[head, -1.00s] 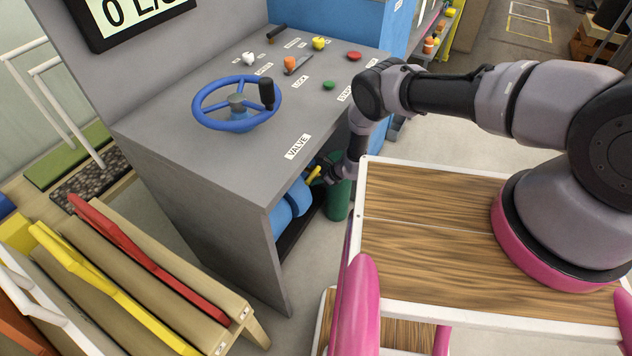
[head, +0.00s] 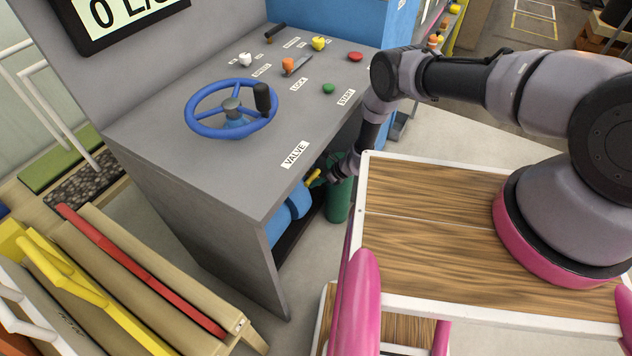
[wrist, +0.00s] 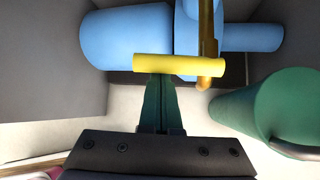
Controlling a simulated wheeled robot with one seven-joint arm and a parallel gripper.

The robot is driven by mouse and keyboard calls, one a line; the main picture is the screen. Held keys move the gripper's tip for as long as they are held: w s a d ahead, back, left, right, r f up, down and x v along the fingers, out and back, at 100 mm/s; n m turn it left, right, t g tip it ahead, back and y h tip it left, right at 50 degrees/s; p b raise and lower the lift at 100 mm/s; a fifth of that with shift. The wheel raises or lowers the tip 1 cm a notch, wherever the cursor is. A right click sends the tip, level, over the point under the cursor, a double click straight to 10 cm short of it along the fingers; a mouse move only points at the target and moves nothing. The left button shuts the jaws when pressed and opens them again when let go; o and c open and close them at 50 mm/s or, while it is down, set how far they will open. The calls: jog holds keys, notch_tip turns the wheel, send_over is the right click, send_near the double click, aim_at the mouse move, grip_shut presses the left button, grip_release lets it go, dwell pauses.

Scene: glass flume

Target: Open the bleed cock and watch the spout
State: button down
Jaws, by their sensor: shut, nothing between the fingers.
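The bleed cock's yellow handle (wrist: 178,65) lies crosswise in front of the blue pump body (wrist: 125,38) in the wrist view. It also shows small in the head view (head: 313,177), low inside the console's open side. A bent brass pipe (wrist: 207,45), apparently the spout, comes down by the handle's right end, its mouth pointing downward. I see no water at it. My gripper (wrist: 160,82) is shut and empty, its green fingertips at the near edge of the handle, left of its middle. Whether they touch it I cannot tell.
A green cylinder (wrist: 268,105) stands close to the right of my gripper. The grey console (head: 200,170) encloses the pump and carries a blue handwheel (head: 231,110) and several coloured knobs. Folded chairs (head: 140,270) stand at the lower left.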

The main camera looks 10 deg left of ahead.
jog(key=shift+w+r, duration=0.2)
jog(key=shift+r, duration=0.35)
jog(key=shift+w+r, duration=0.2)
jog(key=shift+r, duration=0.35)
jog(key=shift+d, duration=0.1)
